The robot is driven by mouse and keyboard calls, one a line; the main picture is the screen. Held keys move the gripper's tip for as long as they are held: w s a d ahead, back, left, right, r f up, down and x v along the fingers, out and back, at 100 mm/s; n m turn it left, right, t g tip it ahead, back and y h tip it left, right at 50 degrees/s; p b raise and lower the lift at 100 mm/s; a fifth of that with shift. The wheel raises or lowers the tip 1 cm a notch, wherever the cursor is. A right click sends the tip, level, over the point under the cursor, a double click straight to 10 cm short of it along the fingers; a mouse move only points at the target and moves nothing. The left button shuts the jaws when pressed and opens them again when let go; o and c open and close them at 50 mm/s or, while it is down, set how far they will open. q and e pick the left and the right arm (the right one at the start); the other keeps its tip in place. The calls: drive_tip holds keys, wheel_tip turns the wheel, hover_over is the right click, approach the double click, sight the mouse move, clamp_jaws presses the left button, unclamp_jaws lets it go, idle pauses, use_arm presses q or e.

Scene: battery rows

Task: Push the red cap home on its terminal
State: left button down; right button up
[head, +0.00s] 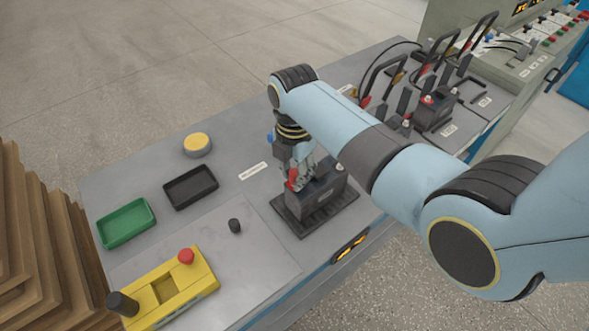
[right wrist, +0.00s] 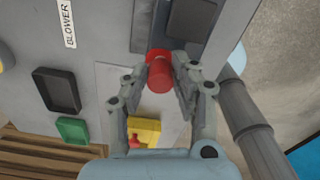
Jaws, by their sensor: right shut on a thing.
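My right gripper (head: 298,174) points down over the left end of a dark battery (head: 318,196), which stands in a black tray (head: 305,230). It is shut on the red cap (head: 292,180). In the right wrist view the red cap (right wrist: 160,76) sits between the two fingertips of the gripper (right wrist: 166,70), with a wider red rim at its far end. The terminal under the cap is hidden, so I cannot tell how far down the cap sits. A pale terminal (head: 340,167) shows bare at the battery's right end. My left gripper is out of view.
Another battery (head: 434,112) stands right, behind my arm.

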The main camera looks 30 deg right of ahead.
drive_tip(key=shift+f, duration=0.5)
idle(0.8)
drive_tip(key=o, duration=1.3)
drive_tip(key=shift+o, duration=0.2)
drive_tip(key=shift+r, duration=3.55)
